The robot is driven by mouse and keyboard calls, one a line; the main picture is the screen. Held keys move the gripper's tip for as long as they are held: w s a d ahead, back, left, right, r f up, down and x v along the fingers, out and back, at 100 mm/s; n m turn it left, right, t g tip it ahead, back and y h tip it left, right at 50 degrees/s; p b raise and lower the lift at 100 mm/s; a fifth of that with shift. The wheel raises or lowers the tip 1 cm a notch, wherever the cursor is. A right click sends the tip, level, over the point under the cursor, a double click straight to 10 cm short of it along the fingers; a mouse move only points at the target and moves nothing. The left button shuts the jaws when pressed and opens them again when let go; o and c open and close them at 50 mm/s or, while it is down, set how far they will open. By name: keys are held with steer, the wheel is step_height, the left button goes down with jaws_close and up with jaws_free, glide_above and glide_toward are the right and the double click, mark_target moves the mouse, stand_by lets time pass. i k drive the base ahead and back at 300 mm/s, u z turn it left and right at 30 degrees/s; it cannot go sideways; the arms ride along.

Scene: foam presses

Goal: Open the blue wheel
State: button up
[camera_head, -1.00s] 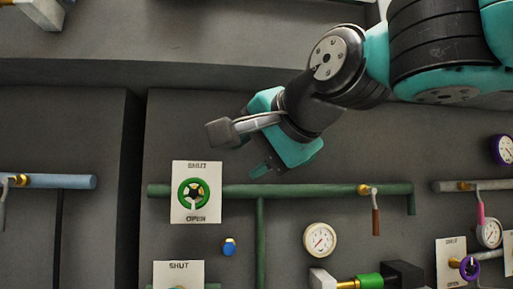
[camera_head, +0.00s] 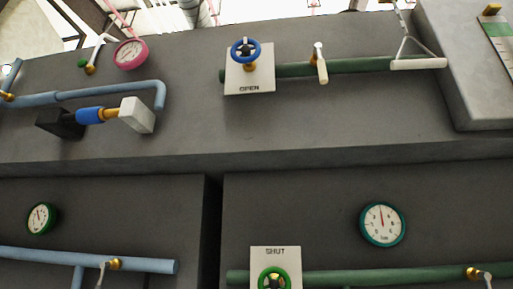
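The blue wheel (camera_head: 245,50) is a small handwheel with a brass stem. The word OPEN shows at the plate's lower edge; the upper part of the plate is partly behind the wheel and any lettering there cannot be read. A green pipe (camera_head: 355,66) runs to the right from the plate. My gripper and arm are out of view.
Below, a green wheel (camera_head: 274,280) sits on a SHUT plate, cut by the bottom edge. A white lever (camera_head: 321,65) and a hanging white bar handle (camera_head: 418,63) are right of the blue wheel. Gauges and blue pipes are at left. A ledge crosses mid-picture.

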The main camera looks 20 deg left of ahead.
mark_target(245, 50)
steer(key=k, duration=0.5)
steer(key=u, duration=1.05)
steer(key=i, duration=0.65)
steer(key=z, duration=0.3)
